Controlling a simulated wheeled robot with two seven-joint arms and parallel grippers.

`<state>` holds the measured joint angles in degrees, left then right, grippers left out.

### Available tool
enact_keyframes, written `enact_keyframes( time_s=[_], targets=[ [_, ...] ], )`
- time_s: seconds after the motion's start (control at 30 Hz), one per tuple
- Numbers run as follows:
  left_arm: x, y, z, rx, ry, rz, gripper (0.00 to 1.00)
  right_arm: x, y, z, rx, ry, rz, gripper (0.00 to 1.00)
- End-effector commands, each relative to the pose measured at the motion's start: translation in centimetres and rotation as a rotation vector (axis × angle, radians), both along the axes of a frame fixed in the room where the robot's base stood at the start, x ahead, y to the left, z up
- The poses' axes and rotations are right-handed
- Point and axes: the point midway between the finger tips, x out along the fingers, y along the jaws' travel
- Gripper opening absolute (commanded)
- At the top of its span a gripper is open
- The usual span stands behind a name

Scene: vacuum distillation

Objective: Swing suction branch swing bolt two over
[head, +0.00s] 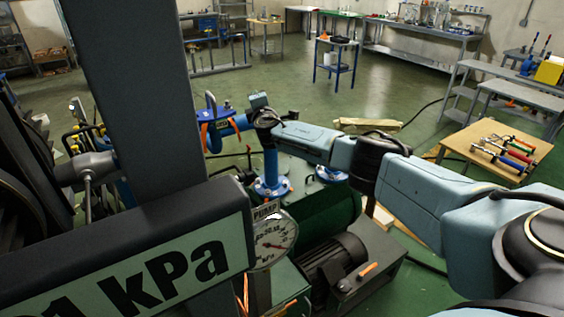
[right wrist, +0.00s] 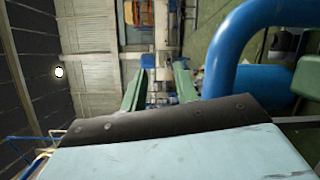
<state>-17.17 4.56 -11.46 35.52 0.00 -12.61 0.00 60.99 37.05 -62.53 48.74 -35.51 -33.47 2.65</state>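Blue pipework stands beyond the pump, with an upright blue pipe and flange (head: 271,187) and a blue elbow (head: 220,130) with an orange band to its left. My right arm reaches in from the right, and its wrist end is beside the top of this pipework. In the right wrist view my right gripper (right wrist: 160,88) shows two green fingers apart, with nothing seen between them. A large blue pipe bend (right wrist: 222,70) passes just right of the fingers. I cannot make out swing bolt two; it is hidden or too small. My left gripper is not in view.
A dark post (head: 145,90) and a kPa sign (head: 160,275) block the left foreground. A dial gauge (head: 272,240) and a motor (head: 330,262) are below my arm. A wooden-topped table (head: 465,150) with tools stands right. Green floor is open behind.

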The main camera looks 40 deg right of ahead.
Motion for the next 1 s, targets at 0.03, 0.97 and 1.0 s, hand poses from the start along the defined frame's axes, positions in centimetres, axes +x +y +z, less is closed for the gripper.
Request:
enact_keyframes(
  time_s=[0.03, 0.97, 1.0],
  targets=[
    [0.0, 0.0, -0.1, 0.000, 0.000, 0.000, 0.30, -0.3, -0.1, -1.2, 0.023, 0.011, -0.003, 0.30],
    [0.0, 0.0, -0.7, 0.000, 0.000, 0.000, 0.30, -6.0, -2.4, -17.7, 0.414, 0.142, -0.091, 0.30],
    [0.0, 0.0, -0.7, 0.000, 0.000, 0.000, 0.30, -6.2, -2.5, -18.1, 0.424, 0.144, -0.096, 0.30]
  ],
)
